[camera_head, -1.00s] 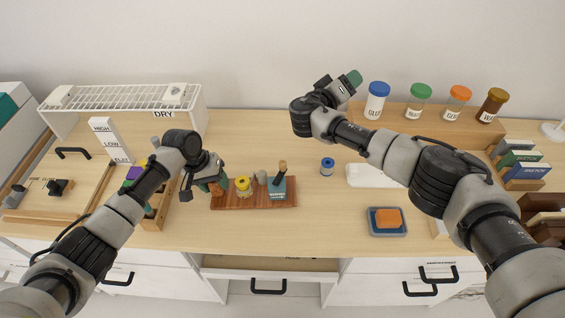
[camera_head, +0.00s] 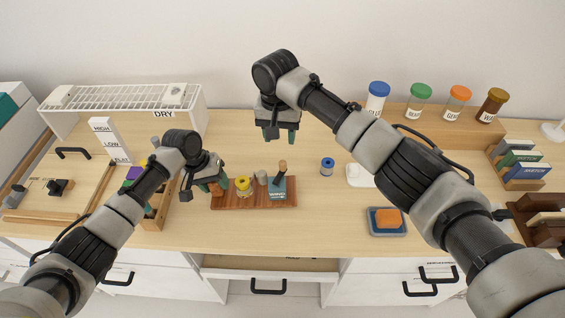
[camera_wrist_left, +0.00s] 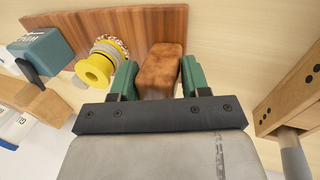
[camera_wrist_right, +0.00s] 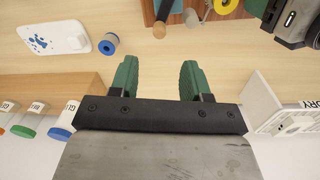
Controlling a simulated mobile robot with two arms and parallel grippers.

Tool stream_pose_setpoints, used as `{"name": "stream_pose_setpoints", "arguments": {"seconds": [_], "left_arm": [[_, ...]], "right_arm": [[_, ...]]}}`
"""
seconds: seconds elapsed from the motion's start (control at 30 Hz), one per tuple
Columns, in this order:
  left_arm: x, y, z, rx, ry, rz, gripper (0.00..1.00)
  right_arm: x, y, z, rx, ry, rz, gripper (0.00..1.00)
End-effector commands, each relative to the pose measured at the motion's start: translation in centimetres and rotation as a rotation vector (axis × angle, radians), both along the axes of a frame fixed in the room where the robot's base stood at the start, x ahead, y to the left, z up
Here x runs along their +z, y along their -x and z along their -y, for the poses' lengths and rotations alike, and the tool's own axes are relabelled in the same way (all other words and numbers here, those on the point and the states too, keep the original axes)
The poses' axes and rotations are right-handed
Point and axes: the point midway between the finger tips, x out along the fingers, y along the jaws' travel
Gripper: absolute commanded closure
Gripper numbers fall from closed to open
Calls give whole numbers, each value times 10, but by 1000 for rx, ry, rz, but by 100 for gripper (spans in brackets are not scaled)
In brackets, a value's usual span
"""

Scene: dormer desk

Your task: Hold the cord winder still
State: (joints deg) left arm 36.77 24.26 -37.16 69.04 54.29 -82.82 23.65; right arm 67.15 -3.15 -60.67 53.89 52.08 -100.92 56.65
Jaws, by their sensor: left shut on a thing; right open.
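The cord winder appears to be a reddish-brown wooden board (camera_head: 255,204) with a yellow spool (camera_head: 243,187), a grey post (camera_head: 262,177) and a teal block (camera_head: 279,191) on it. In the left wrist view a brown wooden block (camera_wrist_left: 160,72) stands at the board's end. My left gripper (camera_head: 212,188) is shut on this block, with one green finger on each side. The yellow spool (camera_wrist_left: 97,70) is just beside the fingers. My right gripper (camera_head: 280,137) is open and empty, pointing down above the desk behind the board. Its spread fingers show in the right wrist view (camera_wrist_right: 158,76).
A small blue spool (camera_head: 327,167) lies right of the board. An orange sponge (camera_head: 388,217) rests in a blue tray (camera_head: 372,226). Jars line a wooden shelf (camera_head: 425,124) at the back right. A white drying rack (camera_head: 125,97) stands back left. Desk behind the board is clear.

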Motion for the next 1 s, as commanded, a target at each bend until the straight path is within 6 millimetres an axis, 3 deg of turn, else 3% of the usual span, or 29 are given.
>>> {"name": "stream_pose_setpoints", "arguments": {"seconds": [0.3,0.5,0.7,1.0], "left_arm": [[-3,2,2,-2,2,-7,87],[-3,2,2,-2,2,-7,87],[-3,2,2,-2,2,-7,87],[-3,2,2,-2,2,-7,87]], "right_arm": [[-64,1,4,-2,4,-2,53],[-95,0,6,-3,5,0,53],[-109,0,6,-1,2,2,53],[-110,0,6,-1,3,2,56]]}}
